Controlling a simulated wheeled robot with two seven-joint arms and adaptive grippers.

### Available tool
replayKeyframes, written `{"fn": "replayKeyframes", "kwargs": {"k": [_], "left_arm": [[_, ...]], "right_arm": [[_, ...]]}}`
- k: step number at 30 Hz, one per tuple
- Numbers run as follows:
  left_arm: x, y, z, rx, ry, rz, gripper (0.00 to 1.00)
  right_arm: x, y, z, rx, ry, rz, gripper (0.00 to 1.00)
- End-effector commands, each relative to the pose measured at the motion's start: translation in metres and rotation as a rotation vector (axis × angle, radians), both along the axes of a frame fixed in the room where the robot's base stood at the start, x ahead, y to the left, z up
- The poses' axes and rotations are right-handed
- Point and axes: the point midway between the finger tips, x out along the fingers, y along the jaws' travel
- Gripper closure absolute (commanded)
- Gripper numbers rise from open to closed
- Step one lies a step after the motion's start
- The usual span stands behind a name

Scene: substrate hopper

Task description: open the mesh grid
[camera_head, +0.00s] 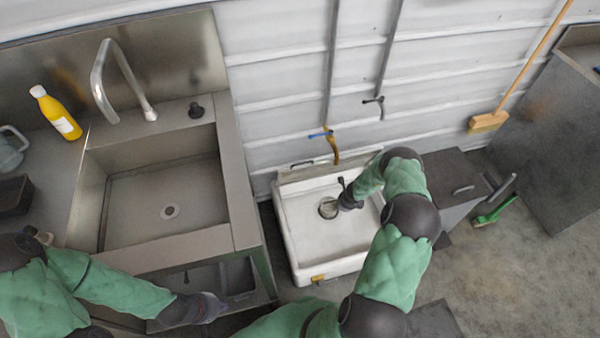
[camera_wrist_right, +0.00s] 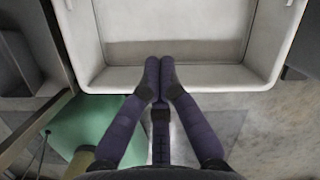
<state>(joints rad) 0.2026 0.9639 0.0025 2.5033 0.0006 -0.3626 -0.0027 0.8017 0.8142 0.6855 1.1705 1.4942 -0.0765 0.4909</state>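I cannot make out a mesh grid clearly in either view. My left gripper (camera_head: 218,306) is low, near the steel sink's lower shelf and apart from the basin. Its fingers are too small to read.
A steel sink (camera_head: 232,170) with a tall tap (camera_head: 104,80) and a yellow bottle (camera_head: 56,113) stands left. A pipe with a yellow spout (camera_head: 333,147) hangs above the basin. A dark box (camera_head: 455,175), a green brush (camera_head: 494,212) and a broom (camera_head: 488,121) are to the right.

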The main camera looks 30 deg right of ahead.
Motion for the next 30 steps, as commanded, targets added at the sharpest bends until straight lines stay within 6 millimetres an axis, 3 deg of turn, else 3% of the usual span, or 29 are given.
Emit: {"fn": "replayKeyframes", "kwargs": {"k": [3,8,13,17,24,30], "left_arm": [[0.000,0.000,-0.004,0.000,0.000,0.000,1.00],[0.000,0.000,-0.007,0.000,0.000,0.000,1.00],[0.000,0.000,-0.011,0.000,0.000,0.000,1.00],[0.000,0.000,-0.014,0.000,0.000,0.000,1.00],[0.000,0.000,-0.019,0.000,0.000,0.000,1.00],[0.000,0.000,-0.021,0.000,0.000,0.000,1.00]], "right_arm": [[-0.019,0.003,-0.009,-0.109,0.083,0.115,1.00],[-0.027,-0.002,-0.011,-0.287,0.134,0.263,1.00],[-0.013,-0.003,-0.002,-0.488,0.096,0.416,1.00],[0.012,0.005,0.012,-0.635,0.000,0.526,1.00],[0.065,0.057,0.049,-0.825,-0.302,0.702,1.00],[0.089,0.105,0.077,-0.870,-0.529,0.785,1.00]]}}
